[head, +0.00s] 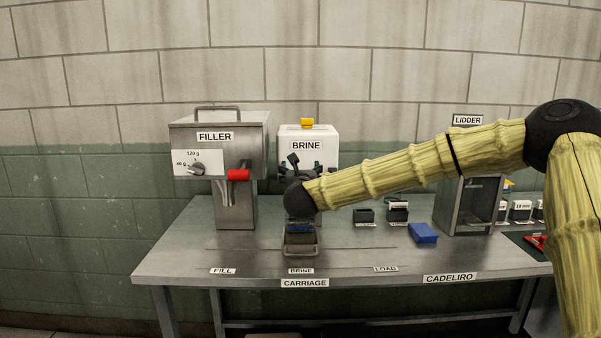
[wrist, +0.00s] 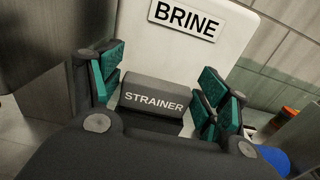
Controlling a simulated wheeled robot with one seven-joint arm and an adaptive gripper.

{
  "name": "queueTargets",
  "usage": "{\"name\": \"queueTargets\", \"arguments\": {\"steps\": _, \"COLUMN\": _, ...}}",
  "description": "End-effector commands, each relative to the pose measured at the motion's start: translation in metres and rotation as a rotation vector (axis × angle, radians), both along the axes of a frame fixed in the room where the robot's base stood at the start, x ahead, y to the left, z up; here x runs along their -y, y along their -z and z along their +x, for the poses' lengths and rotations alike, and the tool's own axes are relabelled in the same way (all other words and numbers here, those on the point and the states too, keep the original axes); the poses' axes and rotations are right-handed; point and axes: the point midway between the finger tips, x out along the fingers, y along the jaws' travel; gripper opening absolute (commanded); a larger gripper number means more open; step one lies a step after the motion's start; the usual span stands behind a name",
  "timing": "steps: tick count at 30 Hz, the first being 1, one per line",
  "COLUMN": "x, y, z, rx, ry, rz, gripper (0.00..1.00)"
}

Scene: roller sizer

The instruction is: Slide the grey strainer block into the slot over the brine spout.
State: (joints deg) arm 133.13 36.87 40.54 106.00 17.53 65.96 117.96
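The grey strainer block (wrist: 152,101), lettered STRAINER, shows in the wrist view in front of the white brine machine (wrist: 190,50). My gripper (wrist: 158,102) has a teal-padded finger on each side of the block, close against its ends, and appears shut on it. In the head view my gripper (head: 304,165) is at the front of the brine machine (head: 320,143), above a small tray (head: 301,249) on the carriage. The spout and the slot are hidden behind my gripper and wrist, so I cannot tell whether the block touches the slot.
Two dark holders (head: 364,215) (head: 397,213) and a blue block (head: 423,233) are to the right. The lidder (head: 466,205) stands farther right. The table's front left (head: 180,255) is clear.

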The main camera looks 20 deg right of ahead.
Motion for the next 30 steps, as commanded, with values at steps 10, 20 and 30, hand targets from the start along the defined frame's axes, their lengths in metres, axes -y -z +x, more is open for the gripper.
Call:
{"name": "queueTargets", "arguments": {"steps": 10, "x": 0.0, "y": 0.0, "z": 0.0, "rx": 0.0, "ry": 0.0, "rz": 0.0, "gripper": 0.86}}
{"name": "queueTargets", "arguments": {"steps": 20, "x": -0.009, "y": 0.0, "z": -0.031, "rx": 0.0, "ry": -0.001, "rz": 0.002, "gripper": 0.86}}
{"name": "queueTargets", "arguments": {"steps": 30, "x": -0.026, "y": 0.0, "z": -0.09, "rx": -0.001, "ry": -0.002, "rz": 0.0, "gripper": 0.86}}
